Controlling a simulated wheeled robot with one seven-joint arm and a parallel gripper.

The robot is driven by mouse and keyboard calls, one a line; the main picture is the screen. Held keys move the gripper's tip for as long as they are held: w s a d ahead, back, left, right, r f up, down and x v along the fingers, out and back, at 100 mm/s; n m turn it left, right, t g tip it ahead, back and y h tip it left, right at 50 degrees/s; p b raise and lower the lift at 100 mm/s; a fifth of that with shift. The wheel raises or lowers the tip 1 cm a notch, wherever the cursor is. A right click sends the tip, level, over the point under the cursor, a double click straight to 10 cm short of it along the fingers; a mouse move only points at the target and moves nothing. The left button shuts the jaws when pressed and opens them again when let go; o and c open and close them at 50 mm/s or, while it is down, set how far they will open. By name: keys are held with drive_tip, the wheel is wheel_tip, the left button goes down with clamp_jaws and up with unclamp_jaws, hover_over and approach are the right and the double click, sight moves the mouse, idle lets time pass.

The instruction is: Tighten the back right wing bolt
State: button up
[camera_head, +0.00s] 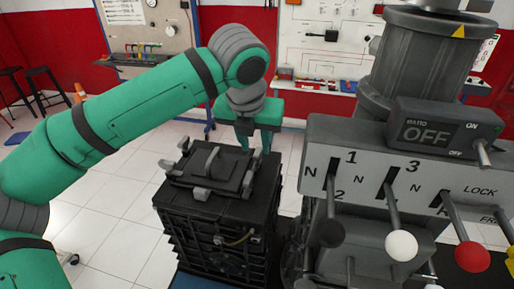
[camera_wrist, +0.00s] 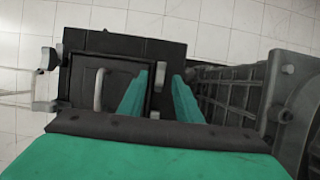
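A black box (camera_head: 215,225) stands in the middle of the head view, with a flat lid (camera_head: 180,182) on top. Grey wing bolts show at the lid's back left (camera_head: 184,145), front left (camera_head: 200,193) and front right (camera_head: 247,180). The back right corner is partly hidden by my gripper (camera_head: 259,143), which points down there. In the wrist view my gripper (camera_wrist: 160,75) has its two green fingers apart. A small pale fitting (camera_wrist: 156,87) shows in the gap between them, beside the lid (camera_wrist: 118,75); I cannot tell whether either finger touches it.

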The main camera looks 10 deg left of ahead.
sight(257, 159)
drive_tip(key=shift+x, duration=1.5)
drive_tip(key=shift+w, duration=0.1)
clamp_jaws()
